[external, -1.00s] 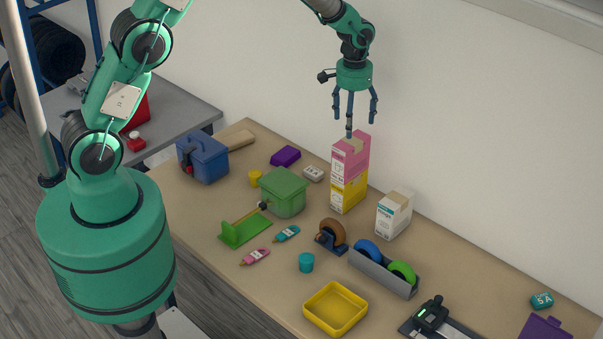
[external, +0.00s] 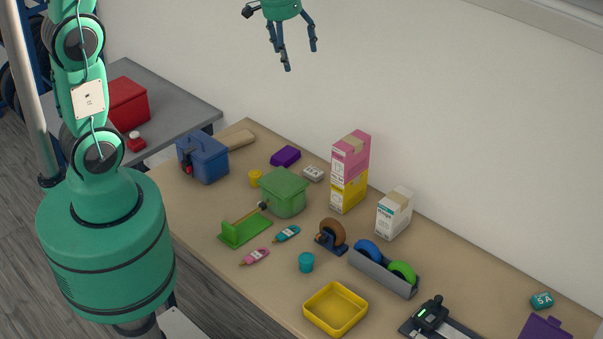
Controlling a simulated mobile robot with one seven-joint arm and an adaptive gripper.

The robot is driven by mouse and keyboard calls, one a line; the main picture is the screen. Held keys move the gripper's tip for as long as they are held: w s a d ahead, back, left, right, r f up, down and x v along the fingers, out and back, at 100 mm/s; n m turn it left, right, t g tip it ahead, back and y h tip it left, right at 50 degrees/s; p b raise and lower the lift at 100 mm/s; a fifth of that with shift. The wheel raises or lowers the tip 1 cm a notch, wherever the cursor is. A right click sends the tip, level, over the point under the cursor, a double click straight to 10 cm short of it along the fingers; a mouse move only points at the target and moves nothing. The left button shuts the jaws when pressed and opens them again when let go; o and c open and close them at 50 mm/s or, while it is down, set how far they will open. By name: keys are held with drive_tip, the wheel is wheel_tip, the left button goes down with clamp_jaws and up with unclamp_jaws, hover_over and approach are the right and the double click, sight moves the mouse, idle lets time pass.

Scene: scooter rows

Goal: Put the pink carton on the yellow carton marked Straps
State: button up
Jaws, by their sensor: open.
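The pink carton (external: 346,160) stands upright on top of the yellow carton (external: 346,195), near the wall at the back of the wooden table. The two look roughly aligned and touching. Print on the yellow carton is too small to read. My gripper (external: 300,60) is open and empty, high above the table. It is up and to the left of the pink carton in the picture, clear of it.
A white carton (external: 394,213) stands to the right of the stack. A green box (external: 283,194), a blue box (external: 203,160), a tape holder (external: 384,272) and a yellow tray (external: 335,325) also stand on the table. The air around the stack is free.

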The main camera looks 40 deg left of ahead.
drive_tip(key=s+a+r+t, duration=0.1)
drive_tip(key=s+a+r, duration=0.2)
drive_tip(key=s, duration=0.6)
drive_tip(key=s+a+r+t, duration=0.1)
drive_tip(key=s+a+r, duration=0.1)
drive_tip(key=s, duration=0.6)
drive_tip(key=s+a+r+t, duration=0.1)
drive_tip(key=s+a+r, duration=0.2)
drive_tip(key=s, duration=0.6)
drive_tip(key=shift+s+a+r, duration=0.3)
drive_tip(key=shift+s+a, duration=0.05)
drive_tip(key=shift+a, duration=0.55)
wheel_tip(320, 180, down, 16)
drive_tip(key=b, duration=1.6)
drive_tip(key=shift+f, duration=0.15)
